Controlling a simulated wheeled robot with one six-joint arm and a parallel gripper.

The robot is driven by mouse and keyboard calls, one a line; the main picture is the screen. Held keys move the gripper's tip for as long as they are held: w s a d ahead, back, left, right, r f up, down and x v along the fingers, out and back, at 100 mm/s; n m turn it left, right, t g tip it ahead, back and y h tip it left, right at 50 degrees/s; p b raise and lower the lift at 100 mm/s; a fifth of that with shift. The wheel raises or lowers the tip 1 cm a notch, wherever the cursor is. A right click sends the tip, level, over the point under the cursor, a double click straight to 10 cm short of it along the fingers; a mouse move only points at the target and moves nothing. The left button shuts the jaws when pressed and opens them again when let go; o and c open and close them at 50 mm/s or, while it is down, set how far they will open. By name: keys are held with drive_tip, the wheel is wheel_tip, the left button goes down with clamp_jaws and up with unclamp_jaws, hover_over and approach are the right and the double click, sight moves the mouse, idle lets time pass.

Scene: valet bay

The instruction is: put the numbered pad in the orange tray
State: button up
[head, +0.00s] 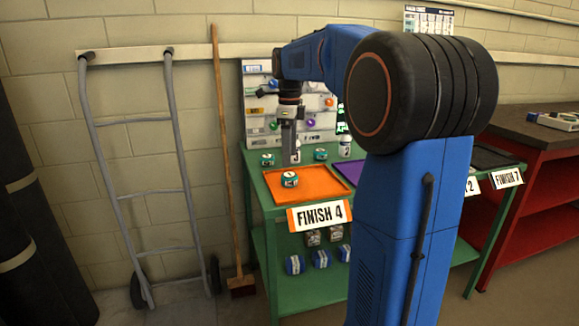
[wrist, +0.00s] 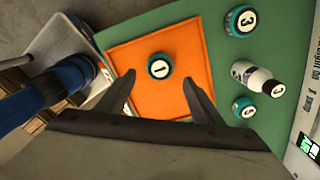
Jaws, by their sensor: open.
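A teal pad (head: 289,180) with a white top marked 1 sits in the orange tray (head: 322,188), left of its middle. The pad (wrist: 160,66) lies on the orange surface (wrist: 135,53) in the wrist view too. My gripper (head: 289,155) is over the back of the tray, pointing down. In the wrist view my gripper (wrist: 158,80) is open and empty, its fingertips spread to either side of the pad in the picture. I see no contact with the pad. The front of the tray bears a FINISH 4 sign (head: 319,215).
Two more teal pads (wrist: 240,20) (wrist: 244,106) and a white bottle (wrist: 256,77) stand on the green table beside the tray. A purple tray (head: 344,172) is to the right in the head view. A shelf below holds several small items.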

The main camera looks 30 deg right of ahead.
wheel_tip(320, 180, up, 5)
drive_tip(key=s+a+f+n+t, duration=0.1)
drive_tip(key=s+a+f+n, duration=0.2)
drive_tip(key=s+a+n, duration=0.5)
drive_tip(key=s+a+f+n+t, duration=0.2)
drive_tip(key=s+a+f+n, duration=0.2)
drive_tip(key=s+f+n, duration=0.5)
drive_tip(key=s+a+f+n+t, duration=0.1)
drive_tip(key=s+a+f+n, duration=0.3)
drive_tip(key=s+f+n, duration=0.5)
drive_tip(key=s, duration=0.4)
drive_tip(key=shift+n+t, duration=0.3)
drive_tip(key=shift+t, duration=0.1)
drive_tip(key=shift+s, duration=0.1)
